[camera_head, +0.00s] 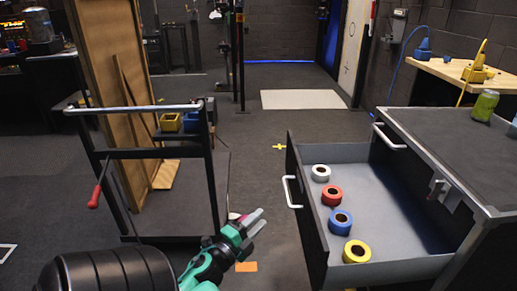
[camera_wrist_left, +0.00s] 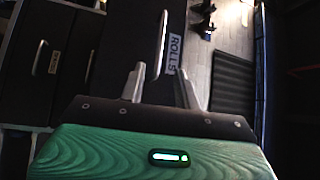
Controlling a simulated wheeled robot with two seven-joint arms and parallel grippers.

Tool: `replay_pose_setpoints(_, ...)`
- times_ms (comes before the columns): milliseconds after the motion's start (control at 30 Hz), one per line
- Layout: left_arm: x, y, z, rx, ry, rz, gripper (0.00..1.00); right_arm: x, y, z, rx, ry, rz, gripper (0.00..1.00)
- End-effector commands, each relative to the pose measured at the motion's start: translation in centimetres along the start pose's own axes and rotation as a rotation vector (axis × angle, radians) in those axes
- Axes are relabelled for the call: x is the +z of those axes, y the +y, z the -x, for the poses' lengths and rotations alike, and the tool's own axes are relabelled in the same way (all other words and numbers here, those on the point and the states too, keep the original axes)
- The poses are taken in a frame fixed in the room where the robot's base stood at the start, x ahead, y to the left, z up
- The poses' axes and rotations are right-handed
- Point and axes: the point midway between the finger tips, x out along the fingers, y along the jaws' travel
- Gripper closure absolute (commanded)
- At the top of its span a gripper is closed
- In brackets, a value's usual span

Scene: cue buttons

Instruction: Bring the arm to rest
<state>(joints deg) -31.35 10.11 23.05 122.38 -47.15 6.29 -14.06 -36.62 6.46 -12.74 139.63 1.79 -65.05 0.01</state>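My left arm comes in at the bottom left of the head view. Its green left gripper (camera_head: 259,220) has two grey fingers spread apart with nothing between them. It is left of the pulled-out drawer (camera_head: 312,222), apart from the drawer's white handle (camera_head: 291,193). In the left wrist view the open fingers (camera_wrist_left: 161,85) point towards that handle (camera_wrist_left: 160,45) and a label reading ROLLS (camera_wrist_left: 174,54). The drawer holds a white roll (camera_head: 320,173), a red roll (camera_head: 331,195), a blue roll (camera_head: 340,222) and a yellow roll (camera_head: 356,251). My right gripper is not in view.
The cabinet (camera_head: 450,130) stands at the right, with a green item (camera_head: 485,104) on top. A cart (camera_head: 180,195) with a red-gripped lever and wooden boards (camera_head: 110,80) stands at the left. Floor with a yellow cross (camera_head: 279,147) and an orange patch (camera_head: 246,267) lies between.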

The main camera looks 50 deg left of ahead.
Motion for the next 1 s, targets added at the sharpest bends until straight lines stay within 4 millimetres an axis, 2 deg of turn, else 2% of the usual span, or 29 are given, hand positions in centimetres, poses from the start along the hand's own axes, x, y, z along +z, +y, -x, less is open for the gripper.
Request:
replay_pose_setpoints(367, -0.1, 0.0, 0.0, 0.001, -0.002, 0.005, 0.68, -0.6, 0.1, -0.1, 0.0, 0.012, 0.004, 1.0)
replay_pose_setpoints(467, -0.5, 0.3, 0.0, 0.011, -0.024, 0.056, 0.68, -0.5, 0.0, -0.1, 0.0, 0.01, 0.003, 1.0)
replay_pose_setpoints(567, -1.8, 1.2, 0.2, 0.044, -0.081, 0.186, 0.68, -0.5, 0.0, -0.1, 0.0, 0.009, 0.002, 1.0)
replay_pose_setpoints(667, -3.8, 3.1, 1.0, 0.122, -0.168, 0.383, 0.68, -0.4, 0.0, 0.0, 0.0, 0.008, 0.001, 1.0)
replay_pose_setpoints(767, -6.7, 5.6, 2.4, 0.243, -0.261, 0.595, 0.68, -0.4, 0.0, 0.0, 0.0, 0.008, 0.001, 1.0)
replay_pose_setpoints(900, -11.7, 9.2, 5.4, 0.456, -0.375, 0.845, 0.68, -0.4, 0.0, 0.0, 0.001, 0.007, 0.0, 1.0)
replay_pose_setpoints(1000, -15.0, 10.9, 7.8, 0.604, -0.437, 0.966, 0.68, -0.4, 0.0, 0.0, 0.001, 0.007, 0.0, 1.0)
